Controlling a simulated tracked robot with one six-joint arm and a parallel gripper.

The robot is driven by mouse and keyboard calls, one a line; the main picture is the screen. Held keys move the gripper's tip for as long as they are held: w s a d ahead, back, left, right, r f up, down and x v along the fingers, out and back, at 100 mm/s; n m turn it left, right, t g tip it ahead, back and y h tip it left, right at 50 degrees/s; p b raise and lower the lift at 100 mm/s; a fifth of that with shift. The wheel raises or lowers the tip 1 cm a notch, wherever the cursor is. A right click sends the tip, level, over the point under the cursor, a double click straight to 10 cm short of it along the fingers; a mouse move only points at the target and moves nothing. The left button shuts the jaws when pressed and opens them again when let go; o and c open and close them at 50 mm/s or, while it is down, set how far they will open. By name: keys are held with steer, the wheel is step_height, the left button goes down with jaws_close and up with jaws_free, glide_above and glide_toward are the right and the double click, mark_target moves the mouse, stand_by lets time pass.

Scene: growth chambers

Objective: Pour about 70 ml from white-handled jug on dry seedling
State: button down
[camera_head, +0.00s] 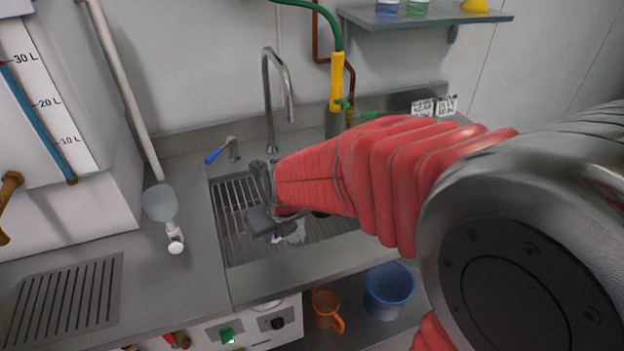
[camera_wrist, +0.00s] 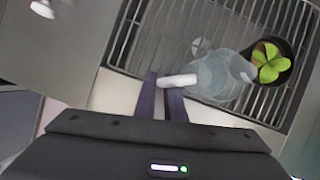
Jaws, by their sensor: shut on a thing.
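My gripper (camera_wrist: 161,84) is shut on the white handle of a clear jug (camera_wrist: 215,78) above the slatted sink grate. The jug's far end is close to the dark pot (camera_wrist: 287,70) of a green-leaved seedling (camera_wrist: 268,62); I cannot tell whether they touch. No stream of liquid can be made out, and the jug's level and exact tilt are unclear. In the head view my gripper (camera_head: 262,205) is over the grate, with a little of the clear jug (camera_head: 296,236) below it. My red-sleeved arm hides the seedling there.
Another clear vessel with a white handle (camera_head: 160,203) stands on the counter left of the sink (camera_head: 232,215). A tall tap (camera_head: 268,95) and a blue-handled lever (camera_head: 217,154) rise behind. An orange jug (camera_head: 325,308) and blue bucket (camera_head: 389,287) stand below.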

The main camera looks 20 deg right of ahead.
steer(key=shift+w+d+r+g+y, duration=0.15)
steer(key=shift+d+r+y, duration=0.1)
steer(key=shift+r+y, duration=0.15)
steer(key=shift+w+d+r+g+y, duration=0.15)
steer(key=shift+d+r+y, duration=0.15)
steer(key=shift+r, duration=0.15)
steer(key=shift+w+d+r+m+g+y+p, duration=0.15)
steer(key=shift+w+d+m+g+y, duration=0.1)
steer(key=shift+d+y, duration=0.25)
steer(key=shift+w+d+r+m+g+y+p, duration=0.15)
steer(key=shift+w+d+g+y, duration=0.2)
steer(key=shift+y, duration=0.2)
steer(key=shift+w+d+r+m+g+y+p, duration=0.1)
steer(key=shift+w+d+m+g+y+p, duration=0.1)
steer(key=shift+d+y, duration=0.35)
steer(key=r, duration=0.1)
steer(key=d+r+y, duration=0.1)
steer(key=w+d+r+y+p, duration=0.1)
steer(key=r, duration=0.1)
steer(key=shift+g, duration=0.4)
steer(key=shift+w+d+r+m+y+p, duration=0.1)
steer(key=shift+r+m+y+p, duration=0.15)
steer(key=shift+p, duration=0.2)
steer(key=shift+w+d+r+g+y, duration=0.1)
steer(key=shift+d+r+g+y, duration=0.15)
steer(key=shift+y, duration=0.3)
steer(key=shift+d+p, duration=0.1)
steer(key=shift+p, duration=0.2)
